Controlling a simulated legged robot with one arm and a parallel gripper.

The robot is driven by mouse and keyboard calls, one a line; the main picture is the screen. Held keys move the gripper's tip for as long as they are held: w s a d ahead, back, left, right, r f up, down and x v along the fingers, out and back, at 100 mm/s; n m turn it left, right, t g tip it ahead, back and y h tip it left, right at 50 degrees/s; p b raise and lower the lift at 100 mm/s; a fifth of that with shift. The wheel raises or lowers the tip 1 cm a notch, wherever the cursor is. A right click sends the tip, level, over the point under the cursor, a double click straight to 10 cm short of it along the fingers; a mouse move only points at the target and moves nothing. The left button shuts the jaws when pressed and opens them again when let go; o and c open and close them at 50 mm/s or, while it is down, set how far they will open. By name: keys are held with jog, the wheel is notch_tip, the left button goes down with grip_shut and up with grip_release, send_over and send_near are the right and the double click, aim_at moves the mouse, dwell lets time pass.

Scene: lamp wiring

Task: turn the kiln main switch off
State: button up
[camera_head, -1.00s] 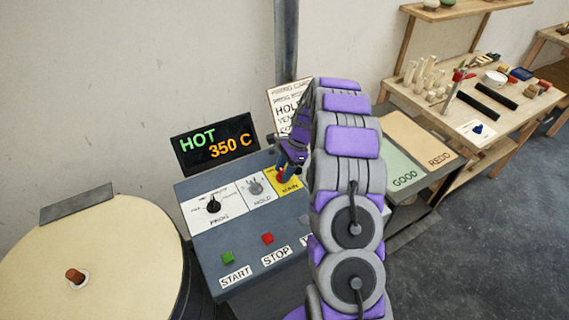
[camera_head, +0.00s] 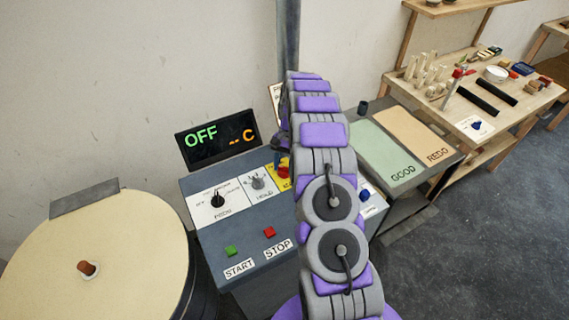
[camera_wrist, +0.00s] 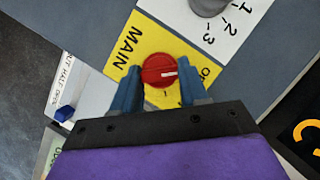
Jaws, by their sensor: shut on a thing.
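The kiln main switch is a round red knob (camera_wrist: 158,70) on a yellow plate marked MAIN (camera_wrist: 140,42). Its white pointer mark lies toward the right in the wrist view, toward a partly hidden label starting with O; a 1 is printed below the knob. My gripper (camera_wrist: 158,84) has its two blue fingers on either side of the knob and is shut on it. In the head view the red knob (camera_head: 284,172) shows just left of my arm, which hides most of the gripper. The kiln display (camera_head: 216,137) reads OFF and dashes before C.
The control panel also carries a PROG knob (camera_head: 217,200), a HOLD knob (camera_head: 257,182), a green START button (camera_head: 230,250) and a red STOP button (camera_head: 269,232). The round kiln lid (camera_head: 100,250) is at left. GOOD and REDO boards (camera_head: 415,135) lie at right.

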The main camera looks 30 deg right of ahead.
jog(key=shift+w+n, duration=0.1)
jog(key=shift+n, duration=0.3)
jog(key=o, duration=1.1)
jog(key=shift+c, duration=0.2)
jog(key=p+v, duration=1.1)
jog(key=v, duration=0.6)
jog(key=shift+a, duration=0.15)
jog(key=shift+w+r, duration=0.1)
jog(key=shift+w, duration=0.1)
